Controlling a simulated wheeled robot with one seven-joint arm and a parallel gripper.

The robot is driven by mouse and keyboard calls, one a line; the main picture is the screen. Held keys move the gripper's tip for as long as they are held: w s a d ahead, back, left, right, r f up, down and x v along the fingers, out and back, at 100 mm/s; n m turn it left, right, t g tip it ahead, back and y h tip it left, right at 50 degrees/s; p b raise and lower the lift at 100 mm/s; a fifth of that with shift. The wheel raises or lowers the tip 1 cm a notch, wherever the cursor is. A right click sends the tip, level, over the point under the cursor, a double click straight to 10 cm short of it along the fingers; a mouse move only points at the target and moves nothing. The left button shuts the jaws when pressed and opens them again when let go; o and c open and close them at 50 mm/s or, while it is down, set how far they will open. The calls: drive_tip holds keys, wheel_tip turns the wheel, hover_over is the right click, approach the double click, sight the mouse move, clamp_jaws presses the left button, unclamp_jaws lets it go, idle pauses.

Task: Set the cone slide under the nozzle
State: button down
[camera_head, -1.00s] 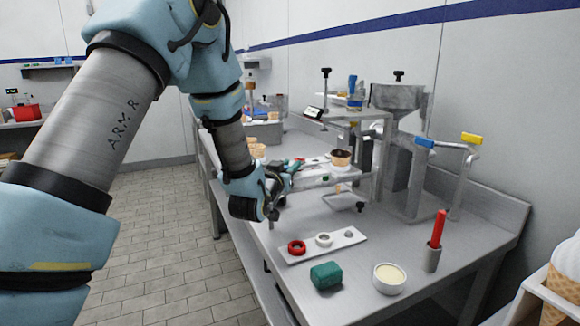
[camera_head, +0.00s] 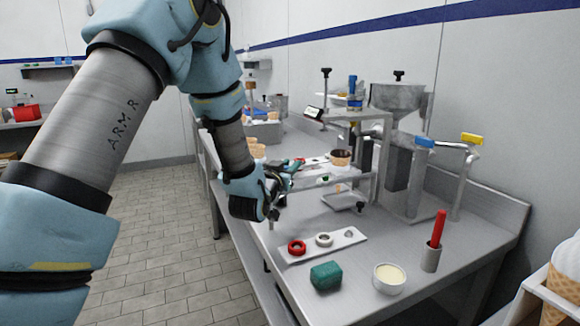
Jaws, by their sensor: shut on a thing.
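My gripper (camera_head: 285,178) is at the left end of the cone slide (camera_head: 318,181), a pale metal piece over the steel bench. It is shut on the slide's near end; the exact grip is partly hidden by the wrist. A brown cone (camera_head: 340,158) with a dark rim stands upright at the slide's far right part. The filling machine (camera_head: 358,116) with a blue-topped part stands just behind and above the cone. The nozzle itself is too small to make out, so I cannot tell whether the cone is right below it.
Nearer are a green block (camera_head: 326,275), a bowl of cream stuff (camera_head: 389,278) and a red-handled tool in a grey cup (camera_head: 432,258). A steel hopper (camera_head: 398,97) stands at the back right.

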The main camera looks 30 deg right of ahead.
drive_tip(key=d, duration=0.1)
drive_tip(key=d+b, duration=0.1)
drive_tip(key=d, duration=0.2)
drive_tip(key=shift+s+r+b, duration=0.1)
drive_tip(key=shift+s+b, duration=0.15)
drive_tip(key=shift+b, duration=0.15)
drive_tip(key=c, duration=0.7)
unclamp_jaws()
drive_tip(key=b+v, duration=0.3)
drive_tip(key=v, duration=0.7)
drive_tip(key=shift+s+a, duration=0.3)
